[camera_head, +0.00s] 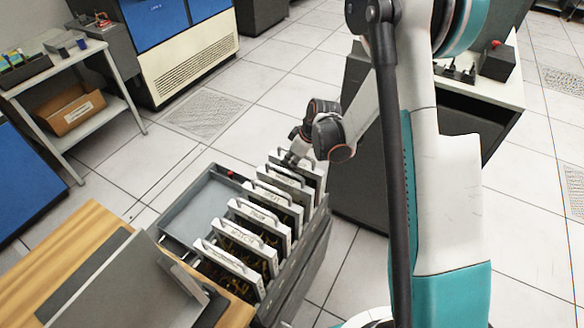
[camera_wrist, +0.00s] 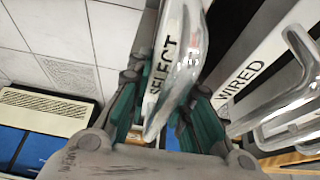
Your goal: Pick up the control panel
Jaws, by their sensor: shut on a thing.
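A row of white-faced panels with metal handles stands in an open grey drawer unit (camera_head: 196,205) in the head view. My gripper (camera_head: 296,150) is at the far end of this row. In the wrist view my gripper (camera_wrist: 165,112) has its teal-padded fingers on both sides of a shiny metal handle (camera_wrist: 186,72) on the panel marked SELECT (camera_wrist: 158,80), and is shut on it. The neighbouring panel marked WIRED (camera_wrist: 240,80) is to the right, with its own handle. I cannot tell whether the held panel has been lifted. None of the legible labels reads control panel.
A wooden table (camera_head: 95,222) with a grey device is at lower left. A shelf with a cardboard box (camera_head: 78,110) is at upper left, beside a blue and cream cabinet (camera_head: 190,72). A dark cabinet with a pale top (camera_head: 508,92) stands to the right. Tiled floor is open between.

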